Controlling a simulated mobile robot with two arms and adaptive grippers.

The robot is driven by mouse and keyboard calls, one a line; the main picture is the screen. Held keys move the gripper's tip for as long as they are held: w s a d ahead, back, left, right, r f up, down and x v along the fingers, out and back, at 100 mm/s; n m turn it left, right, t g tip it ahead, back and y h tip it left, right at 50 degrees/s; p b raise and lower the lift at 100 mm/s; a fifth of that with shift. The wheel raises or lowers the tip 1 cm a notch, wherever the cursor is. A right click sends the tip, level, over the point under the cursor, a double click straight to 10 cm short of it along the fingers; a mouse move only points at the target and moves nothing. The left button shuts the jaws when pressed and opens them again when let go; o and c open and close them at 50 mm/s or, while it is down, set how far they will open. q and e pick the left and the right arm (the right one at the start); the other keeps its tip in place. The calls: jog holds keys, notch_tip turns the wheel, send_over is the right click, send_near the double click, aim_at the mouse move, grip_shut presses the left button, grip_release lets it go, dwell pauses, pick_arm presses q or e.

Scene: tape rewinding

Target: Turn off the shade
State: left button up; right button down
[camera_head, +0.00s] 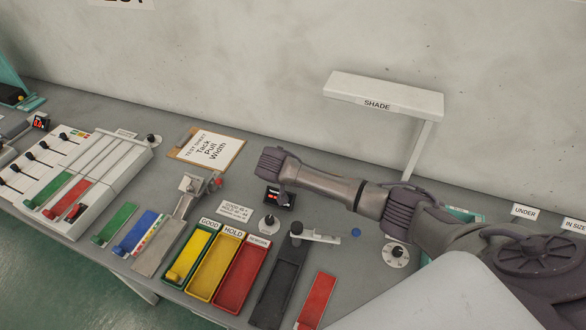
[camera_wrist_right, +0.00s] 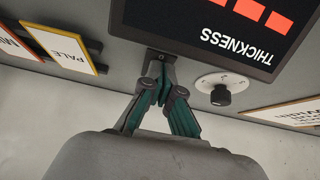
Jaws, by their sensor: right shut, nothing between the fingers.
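The white shade (camera_head: 380,95), labelled SHADE, stands on a post against the back wall. I cannot tell whether it is lit. My right gripper (camera_head: 284,202) reaches in from the right and points down by a small black display with red digits (camera_head: 272,197). In the right wrist view my right gripper (camera_wrist_right: 162,72) is shut and empty, its tips at the edge of the THICKNESS display (camera_wrist_right: 225,25). A white dial with a black knob (camera_wrist_right: 222,92) lies to the right of the fingertips, apart from them. My left gripper is not in view.
A clipboard (camera_head: 207,150) lies left of my right gripper. Green, yellow and red trays (camera_head: 240,277) stand in front. Another round dial (camera_head: 396,255) sits below my right forearm. A PALE sign (camera_wrist_right: 62,47) shows left of the fingers in the wrist view.

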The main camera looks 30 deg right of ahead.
jog(key=shift+w+d, duration=0.1)
jog(key=shift+w+d+r, duration=0.3)
jog(key=shift+w+d, duration=0.1)
jog(key=shift+d, duration=0.05)
jog(key=shift+r, duration=0.1)
